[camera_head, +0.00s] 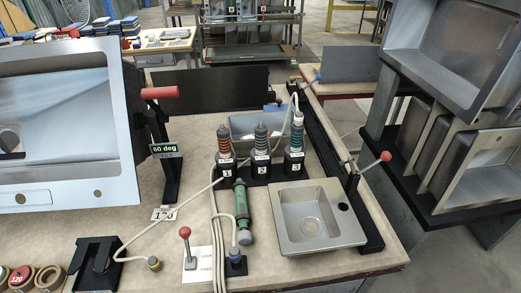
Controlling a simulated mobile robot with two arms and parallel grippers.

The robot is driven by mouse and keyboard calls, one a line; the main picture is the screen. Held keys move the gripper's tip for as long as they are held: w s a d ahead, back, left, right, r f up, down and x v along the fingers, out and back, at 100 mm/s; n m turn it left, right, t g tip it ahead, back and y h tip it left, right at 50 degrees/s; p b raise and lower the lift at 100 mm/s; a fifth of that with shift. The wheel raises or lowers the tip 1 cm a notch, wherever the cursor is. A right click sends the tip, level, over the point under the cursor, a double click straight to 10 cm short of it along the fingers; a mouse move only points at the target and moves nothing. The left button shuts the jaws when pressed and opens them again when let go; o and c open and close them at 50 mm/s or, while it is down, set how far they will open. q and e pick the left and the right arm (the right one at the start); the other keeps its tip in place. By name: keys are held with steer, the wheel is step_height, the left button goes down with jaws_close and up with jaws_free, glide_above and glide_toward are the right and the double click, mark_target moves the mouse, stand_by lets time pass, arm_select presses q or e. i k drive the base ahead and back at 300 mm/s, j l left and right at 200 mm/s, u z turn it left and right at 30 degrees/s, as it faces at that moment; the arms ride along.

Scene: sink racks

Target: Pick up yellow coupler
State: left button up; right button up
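The yellow coupler (154,264) is a small yellow ring-shaped fitting with a dark core. It lies on the tan workbench (130,226) near the front edge, left of the middle. A thin pale hose (122,247) runs near it from a black holder (98,257) on its left up toward the numbered tools; the exact join at the coupler is too small to tell. Neither of my grippers shows in the camera_head view, and nothing visible touches the coupler.
A red-knobbed lever (186,246) stands right of the coupler. Beyond it are a green cylindrical tool (242,209), numbered upright tools (261,147) and a small steel sink (317,238). A large tilted sink (68,178) fills the left.

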mark_target(154, 264)
steer(key=u, duration=1.1)
